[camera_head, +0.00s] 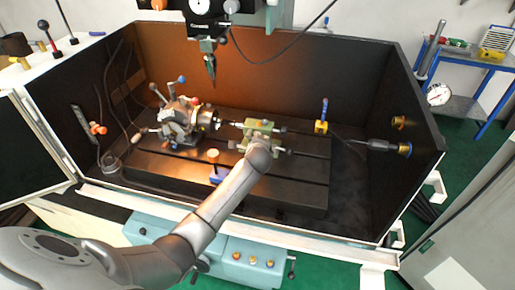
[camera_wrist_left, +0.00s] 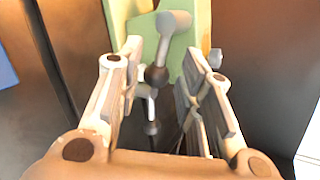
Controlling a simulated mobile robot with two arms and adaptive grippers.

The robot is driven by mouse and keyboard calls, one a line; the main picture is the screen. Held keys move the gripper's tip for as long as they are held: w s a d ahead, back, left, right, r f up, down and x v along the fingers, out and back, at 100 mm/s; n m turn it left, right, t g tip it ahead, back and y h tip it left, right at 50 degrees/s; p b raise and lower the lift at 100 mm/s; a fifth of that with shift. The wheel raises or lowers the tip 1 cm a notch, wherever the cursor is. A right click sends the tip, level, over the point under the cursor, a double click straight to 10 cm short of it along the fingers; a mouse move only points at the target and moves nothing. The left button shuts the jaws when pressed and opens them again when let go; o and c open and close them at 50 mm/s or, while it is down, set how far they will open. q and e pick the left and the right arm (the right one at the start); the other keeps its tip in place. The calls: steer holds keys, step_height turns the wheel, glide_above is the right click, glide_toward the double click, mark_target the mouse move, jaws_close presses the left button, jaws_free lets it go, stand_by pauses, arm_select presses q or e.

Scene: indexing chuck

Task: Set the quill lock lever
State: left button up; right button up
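The green tailstock (camera_head: 262,126) stands on the dark machine table, right of the indexing chuck (camera_head: 181,121). My left arm reaches over the table to it, and my wrist hides part of its front in the head view. In the left wrist view the green body (camera_wrist_left: 200,28) fills the top behind my left gripper (camera_wrist_left: 162,50). The gripper is open. A grey lever with a cylindrical end (camera_wrist_left: 173,20) and a dark ball joint (camera_wrist_left: 157,76) shows between the fingers, with a gap on each side. I cannot tell whether this is the quill lock lever. My right gripper is not in view.
Dark enclosure walls (camera_head: 345,85) surround the table. A spindle head with a pointed tool (camera_head: 210,65) hangs above. A blue-and-yellow fixture (camera_head: 321,126) stands right of the tailstock.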

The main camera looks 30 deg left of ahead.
arm_select(q)
steer(key=v, duration=0.9)
steer(key=shift+a, duration=0.1)
